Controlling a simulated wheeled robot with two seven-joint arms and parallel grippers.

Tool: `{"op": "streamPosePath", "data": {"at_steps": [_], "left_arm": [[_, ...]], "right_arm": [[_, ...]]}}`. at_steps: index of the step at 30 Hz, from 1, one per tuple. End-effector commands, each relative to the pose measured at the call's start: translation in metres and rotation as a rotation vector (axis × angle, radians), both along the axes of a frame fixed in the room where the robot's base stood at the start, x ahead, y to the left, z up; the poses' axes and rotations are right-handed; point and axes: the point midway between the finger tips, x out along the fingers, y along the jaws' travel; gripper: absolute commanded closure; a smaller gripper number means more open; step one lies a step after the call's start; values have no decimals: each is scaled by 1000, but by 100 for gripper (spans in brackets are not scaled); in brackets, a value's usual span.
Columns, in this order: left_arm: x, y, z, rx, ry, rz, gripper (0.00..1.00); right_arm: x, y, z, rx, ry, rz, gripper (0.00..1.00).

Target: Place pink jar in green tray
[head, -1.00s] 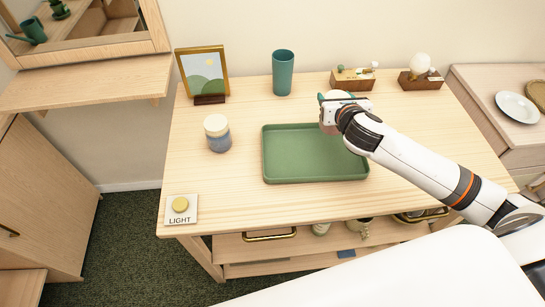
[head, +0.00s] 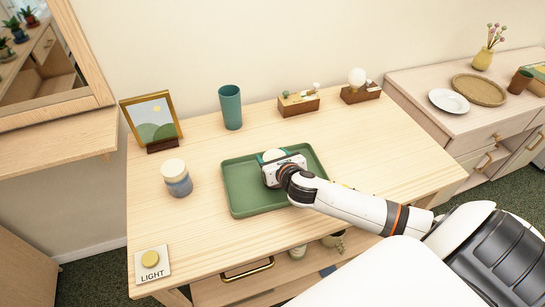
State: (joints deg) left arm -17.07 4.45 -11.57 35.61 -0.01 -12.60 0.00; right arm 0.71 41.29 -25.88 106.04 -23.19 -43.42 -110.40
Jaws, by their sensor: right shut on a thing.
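The green tray (head: 243,193) lies in the middle of the wooden table. My right gripper (head: 272,163) is over the tray, shut on the pink jar, whose pale lid (head: 273,154) shows between the fingers. The gripper hides most of the jar's body. I cannot tell whether the jar's base touches the tray floor. My left gripper is not in view.
Behind are a picture frame (head: 152,118), a teal cup (head: 231,107) and two wooden blocks with ornaments (head: 298,103). A light button (head: 152,263) sits at the front left corner.

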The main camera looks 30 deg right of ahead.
Motion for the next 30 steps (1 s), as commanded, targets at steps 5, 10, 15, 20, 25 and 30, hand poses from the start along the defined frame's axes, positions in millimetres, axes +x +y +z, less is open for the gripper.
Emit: {"op": "streamPosePath", "data": {"at_steps": [5,10,15,20,25,30], "left_arm": [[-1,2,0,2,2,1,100],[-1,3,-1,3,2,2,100],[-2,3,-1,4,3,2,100],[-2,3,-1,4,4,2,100],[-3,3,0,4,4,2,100],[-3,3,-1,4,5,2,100]], "right_arm": [[1,0,2,0,-4,1,66],[1,0,-2,1,-2,1,38],[0,0,-2,1,-2,1,18],[1,0,-2,1,-2,1,18],[-2,0,2,0,-2,1,18],[-24,4,10,-1,-1,4,18]]}}
